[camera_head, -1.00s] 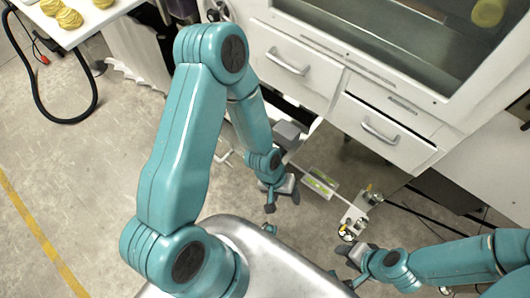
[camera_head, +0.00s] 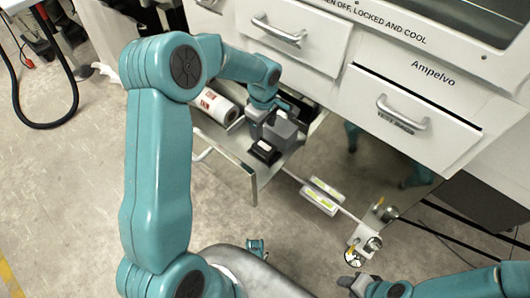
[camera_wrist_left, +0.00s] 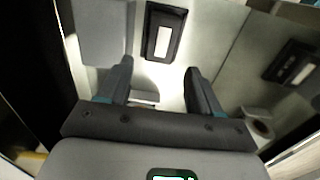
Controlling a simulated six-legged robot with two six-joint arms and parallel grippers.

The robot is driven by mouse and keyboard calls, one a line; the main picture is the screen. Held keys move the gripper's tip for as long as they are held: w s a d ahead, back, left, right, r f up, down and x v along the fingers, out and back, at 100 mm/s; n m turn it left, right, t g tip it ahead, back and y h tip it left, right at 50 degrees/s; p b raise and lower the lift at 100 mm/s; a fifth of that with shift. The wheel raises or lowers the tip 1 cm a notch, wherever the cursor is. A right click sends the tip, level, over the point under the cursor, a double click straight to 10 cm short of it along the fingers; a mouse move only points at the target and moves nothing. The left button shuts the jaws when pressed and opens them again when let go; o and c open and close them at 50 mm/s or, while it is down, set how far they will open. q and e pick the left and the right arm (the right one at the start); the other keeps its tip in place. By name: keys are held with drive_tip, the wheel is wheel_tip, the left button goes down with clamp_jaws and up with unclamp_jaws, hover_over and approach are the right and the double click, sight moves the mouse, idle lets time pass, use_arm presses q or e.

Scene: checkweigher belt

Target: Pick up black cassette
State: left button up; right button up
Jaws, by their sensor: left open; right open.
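My right gripper (camera_head: 356,284) is open at the lower right of the head view, away from the drawer and partly cut off.
A white roll with a red label (camera_head: 217,106) lies at the drawer's left. The wrist view shows a second cassette shape (camera_wrist_left: 291,65) at right, perhaps a reflection. A cabinet drawer (camera_head: 405,118) is slightly open. A bar with yellow-green vials (camera_head: 321,194) stands to the right.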

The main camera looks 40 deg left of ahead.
sight(264, 146)
use_arm(q)
wheel_tip(264, 146, down, 3)
drive_tip(key=shift+r, duration=0.1)
drive_tip(key=f, duration=0.1)
drive_tip(key=f+b, duration=0.1)
drive_tip(key=f, duration=0.1)
drive_tip(key=f+b, duration=0.1)
drive_tip(key=f, duration=0.1)
drive_tip(key=shift+s+d+f, duration=0.1)
drive_tip(key=shift+s+d, duration=0.1)
drive_tip(key=shift+d, duration=0.1)
drive_tip(key=c, duration=0.9)
